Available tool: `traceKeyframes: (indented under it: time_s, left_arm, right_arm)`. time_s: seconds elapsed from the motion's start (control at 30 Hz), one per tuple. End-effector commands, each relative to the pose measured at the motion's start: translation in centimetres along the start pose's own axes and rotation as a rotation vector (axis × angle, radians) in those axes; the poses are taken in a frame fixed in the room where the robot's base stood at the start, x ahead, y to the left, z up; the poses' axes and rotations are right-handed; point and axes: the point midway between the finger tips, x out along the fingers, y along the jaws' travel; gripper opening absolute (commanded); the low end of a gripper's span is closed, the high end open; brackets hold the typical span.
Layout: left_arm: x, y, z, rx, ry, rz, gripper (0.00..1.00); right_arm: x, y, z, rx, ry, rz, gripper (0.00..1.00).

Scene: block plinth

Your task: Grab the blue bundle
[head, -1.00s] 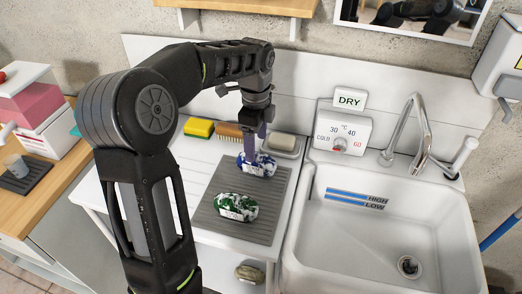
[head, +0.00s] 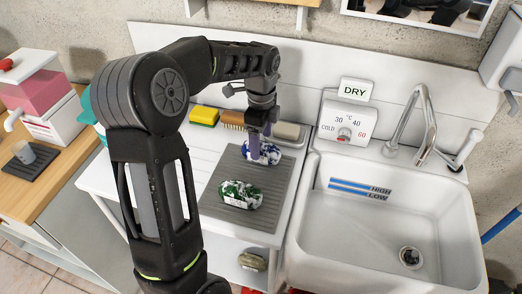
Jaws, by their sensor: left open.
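The blue bundle (head: 266,154), blue and white, lies on the far part of a grey ribbed mat (head: 270,205). My left gripper (head: 258,152) points down at the bundle, with its fingers at the bundle's left part and hiding some of it. The gripper is open. I cannot tell whether the fingers touch the bundle. A green and white bundle (head: 240,195) lies nearer on the same mat, apart from the blue one. My right gripper is not in view.
Behind the mat are a yellow sponge (head: 204,116), a brush (head: 232,119) and a soap dish (head: 287,132). A white sink (head: 385,225) with a faucet (head: 425,125) is to the right. A temperature dial box (head: 344,125) stands behind, with a DRY sign (head: 355,90).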

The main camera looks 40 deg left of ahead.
Motion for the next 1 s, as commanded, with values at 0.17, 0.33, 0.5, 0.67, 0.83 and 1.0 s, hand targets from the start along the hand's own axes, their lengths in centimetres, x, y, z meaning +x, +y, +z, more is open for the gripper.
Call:
traceKeyframes:
  time_s: [0.17, 0.33, 0.5, 0.67, 0.83, 1.0]
  left_arm:
    - [2.5, 0.0, 0.1, 0.0, -0.001, 0.006, 0.74]
    - [4.2, -0.1, 0.1, 0.0, -0.001, 0.003, 0.74]
    - [4.3, -0.1, 0.1, 0.0, -0.001, 0.001, 0.74]
    - [4.3, -0.1, 0.1, 0.0, 0.0, 0.001, 0.74]
    - [4.3, -0.1, 0.1, 0.0, 0.0, 0.001, 0.74]
    - [4.3, -0.1, 0.1, 0.0, 0.0, 0.001, 0.68]
  right_arm:
    - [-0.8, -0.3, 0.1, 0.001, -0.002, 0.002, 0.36]
    - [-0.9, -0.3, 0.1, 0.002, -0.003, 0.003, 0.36]
    - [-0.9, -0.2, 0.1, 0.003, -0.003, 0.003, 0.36]
    - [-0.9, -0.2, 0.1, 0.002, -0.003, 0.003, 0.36]
    - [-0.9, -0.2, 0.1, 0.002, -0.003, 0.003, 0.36]
    - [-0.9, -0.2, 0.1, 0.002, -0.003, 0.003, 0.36]
